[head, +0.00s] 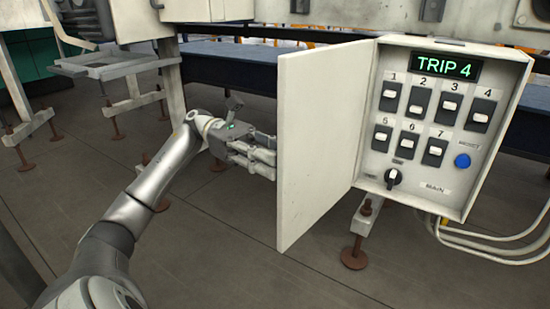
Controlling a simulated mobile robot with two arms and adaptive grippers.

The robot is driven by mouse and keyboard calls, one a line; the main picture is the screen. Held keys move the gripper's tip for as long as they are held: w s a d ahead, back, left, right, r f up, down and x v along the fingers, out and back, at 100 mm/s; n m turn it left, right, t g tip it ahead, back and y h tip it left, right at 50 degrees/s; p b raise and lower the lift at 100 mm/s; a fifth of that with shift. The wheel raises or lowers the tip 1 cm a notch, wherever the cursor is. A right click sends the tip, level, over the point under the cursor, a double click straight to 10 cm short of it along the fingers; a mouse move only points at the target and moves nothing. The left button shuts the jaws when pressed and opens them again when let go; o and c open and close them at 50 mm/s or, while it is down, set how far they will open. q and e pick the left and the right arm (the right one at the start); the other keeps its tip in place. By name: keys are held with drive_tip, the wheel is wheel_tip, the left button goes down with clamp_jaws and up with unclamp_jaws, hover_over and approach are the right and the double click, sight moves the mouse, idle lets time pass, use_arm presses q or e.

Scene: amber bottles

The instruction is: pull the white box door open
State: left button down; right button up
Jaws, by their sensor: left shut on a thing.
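The white box (510,80) stands at the right with its front panel exposed. Its white door (320,140) is swung wide open to the left, away from the panel. My left gripper (266,158) comes in from the left and is shut on the door at its outer left side. The exact spot it grips is partly hidden behind the door. My right gripper is not in view.
The panel has a lit display (444,66) reading TRIP 4, several rocker switches, a blue button (462,160) and a black knob (393,178). Cables (500,245) run from the box's lower side. The floor (220,255) below the door is largely clear.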

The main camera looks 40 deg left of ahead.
use_arm(q)
drive_tip(key=shift+f, duration=0.1)
drive_tip(key=c, duration=1.2)
unclamp_jaws()
drive_tip(key=shift+o, duration=0.2)
drive_tip(key=a, duration=1.2)
drive_tip(key=shift+s, duration=0.2)
